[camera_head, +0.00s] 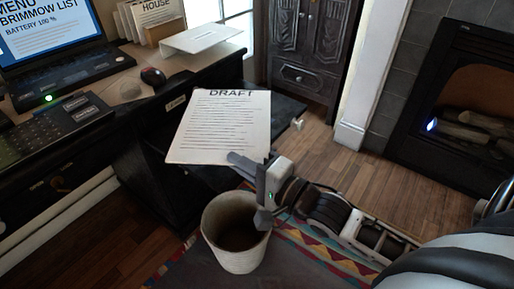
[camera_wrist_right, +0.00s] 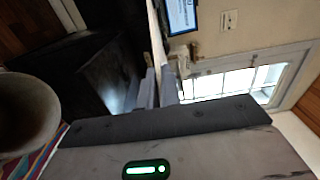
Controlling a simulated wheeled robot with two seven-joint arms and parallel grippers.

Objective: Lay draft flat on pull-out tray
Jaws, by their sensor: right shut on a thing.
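The draft (camera_head: 222,125), a white sheet headed DRAFT with lines of print, is face up beside the desk. My right gripper (camera_head: 256,165) is shut on its near right edge. In the right wrist view the fingers (camera_wrist_right: 158,88) close on the sheet, which shows as a thin edge-on strip. The dark pull-out tray (camera_head: 285,108) sticks out from the desk beyond and beneath the draft, with a pale knob (camera_head: 297,124) at its end. The draft hides much of the tray; I cannot tell whether they touch. My left gripper is out of view.
A pale waste bin (camera_head: 237,232) stands right below my right gripper; it also shows in the wrist view (camera_wrist_right: 25,115). A fireplace (camera_head: 465,100) is at right.

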